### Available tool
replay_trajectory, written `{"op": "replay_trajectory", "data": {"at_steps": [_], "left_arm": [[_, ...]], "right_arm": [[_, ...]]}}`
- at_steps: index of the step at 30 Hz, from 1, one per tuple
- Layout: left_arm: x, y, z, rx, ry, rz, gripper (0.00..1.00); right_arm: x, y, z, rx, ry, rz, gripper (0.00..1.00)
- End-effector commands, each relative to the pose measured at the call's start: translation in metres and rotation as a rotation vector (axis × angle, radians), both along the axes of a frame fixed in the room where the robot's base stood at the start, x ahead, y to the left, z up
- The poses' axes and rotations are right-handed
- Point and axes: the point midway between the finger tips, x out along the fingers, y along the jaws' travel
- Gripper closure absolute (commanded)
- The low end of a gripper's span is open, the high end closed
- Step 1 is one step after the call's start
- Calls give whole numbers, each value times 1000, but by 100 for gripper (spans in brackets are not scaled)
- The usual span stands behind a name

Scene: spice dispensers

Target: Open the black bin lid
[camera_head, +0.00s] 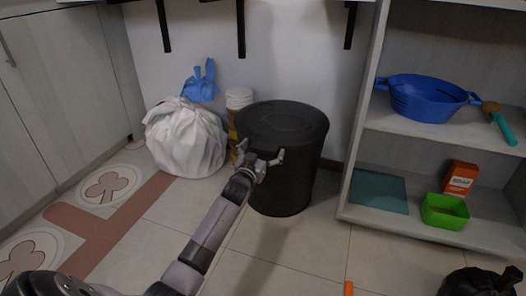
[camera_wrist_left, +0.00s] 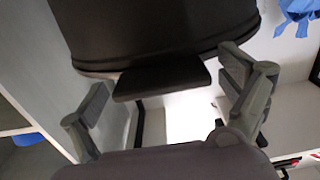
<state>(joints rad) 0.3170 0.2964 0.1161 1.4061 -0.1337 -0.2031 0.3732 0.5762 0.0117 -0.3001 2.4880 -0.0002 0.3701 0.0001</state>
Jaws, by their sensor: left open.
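The black bin (camera_head: 288,185) stands on the tiled floor against the back wall, with its round black lid (camera_head: 283,120) on top, looking closed. My left gripper (camera_head: 261,153) is at the front of the bin, near the lid's rim, with its fingers spread. In the left wrist view, the bin (camera_wrist_left: 150,30) appears upside down. A flat black tab (camera_wrist_left: 162,80) sticks out from the lid rim and shows between the open fingers of my left gripper (camera_wrist_left: 165,78). I see no finger closed on it. My right gripper cannot be made out.
A white bag (camera_head: 185,140) and a cylindrical container (camera_head: 238,98) stand left of the bin. A shelf to the right holds a blue colander (camera_head: 425,100), a green box (camera_head: 444,212) and an orange box (camera_head: 460,178). Open floor lies in front of the bin.

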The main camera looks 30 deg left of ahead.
Motion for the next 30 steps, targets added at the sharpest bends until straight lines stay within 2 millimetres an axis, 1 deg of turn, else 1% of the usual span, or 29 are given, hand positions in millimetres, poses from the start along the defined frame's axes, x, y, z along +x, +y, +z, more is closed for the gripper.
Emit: {"op": "replay_trajectory", "data": {"at_steps": [2,30], "left_arm": [[0,0,0,0,0,0,6],[0,0,-1,0,1,0,69]], "right_arm": [[0,0,0,0,0,0,0],[0,0,0,0,0,1,0]]}}
